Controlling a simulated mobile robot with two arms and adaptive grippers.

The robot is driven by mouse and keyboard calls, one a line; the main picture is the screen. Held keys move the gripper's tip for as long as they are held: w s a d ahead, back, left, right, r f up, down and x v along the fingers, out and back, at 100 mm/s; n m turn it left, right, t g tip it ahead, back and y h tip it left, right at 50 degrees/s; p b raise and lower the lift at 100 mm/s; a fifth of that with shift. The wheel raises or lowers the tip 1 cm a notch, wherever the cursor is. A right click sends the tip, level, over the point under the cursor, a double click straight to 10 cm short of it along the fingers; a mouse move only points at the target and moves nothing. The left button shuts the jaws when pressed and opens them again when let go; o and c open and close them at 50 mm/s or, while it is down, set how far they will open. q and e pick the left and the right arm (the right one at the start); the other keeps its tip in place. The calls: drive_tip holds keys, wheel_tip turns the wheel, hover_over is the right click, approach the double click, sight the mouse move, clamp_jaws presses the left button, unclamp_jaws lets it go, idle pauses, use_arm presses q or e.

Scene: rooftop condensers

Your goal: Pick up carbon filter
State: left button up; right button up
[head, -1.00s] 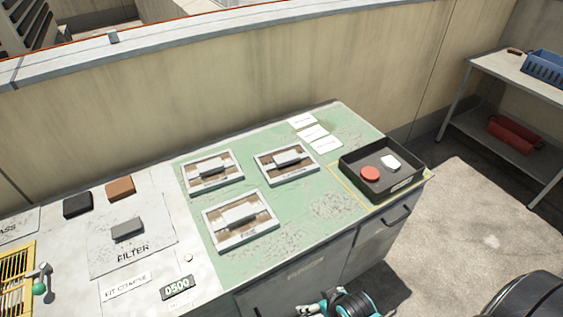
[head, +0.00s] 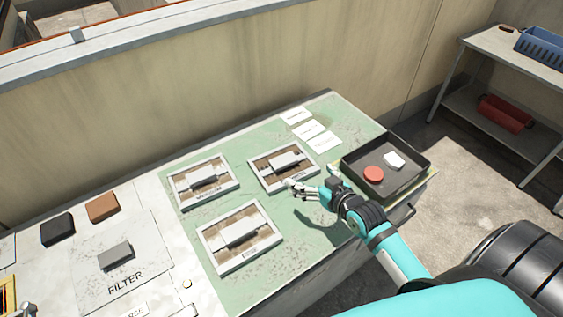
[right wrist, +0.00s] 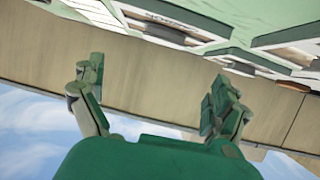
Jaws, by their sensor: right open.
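A black block (head: 58,229), a brown block (head: 103,206) and a grey block (head: 115,256) lie on the left part of the bench. The grey one is on a pad marked FILTER (head: 150,262). No label tells me which block is the carbon filter; the black one looks most like it. My right gripper (head: 293,188) is open and empty above the green mat, beside the back right framed box, well to the right of the blocks. Its two spread fingers show in the right wrist view (right wrist: 157,98) with nothing between them. My left gripper is out of view.
Three framed boxes (head: 214,263) sit on the green mat (head: 180,225). A dark tray (head: 398,192) with a red disc (head: 373,174) and a white piece (head: 394,160) stands at the right. White cards (head: 323,143) lie behind. A wall (head: 200,110) runs along the back.

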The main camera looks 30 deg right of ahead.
approach(284, 160)
drive_tip(key=shift+w+d+r, duration=0.2)
drive_tip(key=shift+w, duration=0.15)
drive_tip(key=x, duration=0.7)
drive_tip(key=shift+a+f, duration=0.25)
drive_tip(key=shift+f, duration=0.1)
drive_tip(key=shift+w+f, duration=0.15)
drive_tip(key=shift+w, duration=0.2)
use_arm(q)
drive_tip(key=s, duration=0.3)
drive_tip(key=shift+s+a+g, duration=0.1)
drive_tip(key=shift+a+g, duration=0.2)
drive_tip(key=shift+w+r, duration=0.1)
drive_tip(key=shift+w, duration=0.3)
use_arm(e)
drive_tip(key=c, duration=1.2)
